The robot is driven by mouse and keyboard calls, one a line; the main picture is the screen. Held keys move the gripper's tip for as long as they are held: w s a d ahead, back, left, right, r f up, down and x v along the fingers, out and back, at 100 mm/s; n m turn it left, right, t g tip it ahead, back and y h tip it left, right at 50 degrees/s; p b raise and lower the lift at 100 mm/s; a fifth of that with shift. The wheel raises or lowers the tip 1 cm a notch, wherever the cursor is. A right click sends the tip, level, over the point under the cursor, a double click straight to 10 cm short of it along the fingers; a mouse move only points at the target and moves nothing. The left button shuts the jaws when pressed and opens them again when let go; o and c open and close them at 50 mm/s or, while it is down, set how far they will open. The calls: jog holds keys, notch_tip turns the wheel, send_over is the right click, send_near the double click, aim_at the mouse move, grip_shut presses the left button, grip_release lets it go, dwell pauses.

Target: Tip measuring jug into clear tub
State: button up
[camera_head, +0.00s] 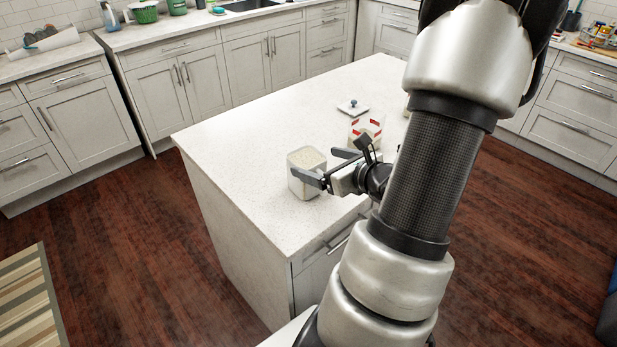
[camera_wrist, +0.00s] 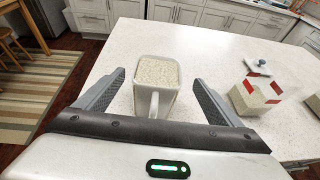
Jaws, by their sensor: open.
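The measuring jug (camera_head: 306,174) stands upright on the island counter, filled with pale grain. In the wrist view the jug (camera_wrist: 157,74) is between my open fingers, its handle toward my palm. My gripper (camera_wrist: 157,79) is open, with a finger on either side of the jug and gaps showing; in the head view my gripper (camera_head: 314,162) reaches in from the right. The clear tub (camera_head: 365,130) with red marks stands behind and right of the jug, partly hidden by my gripper. The tub (camera_wrist: 252,96) also shows at right in the wrist view, pale and beige in its lower part.
A lid with a blue knob (camera_head: 352,107) lies on the counter (camera_head: 250,120) behind the tub. Another pale object (camera_wrist: 314,103) is cut off at the wrist view's right edge. The counter left of the jug is clear. Cabinets (camera_head: 190,80) line the back wall.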

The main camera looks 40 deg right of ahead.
aim_at(297, 156)
jog(key=x, duration=0.5)
jog(key=shift+a, duration=0.2)
jog(key=shift+r, duration=0.1)
jog(key=c, duration=2.1)
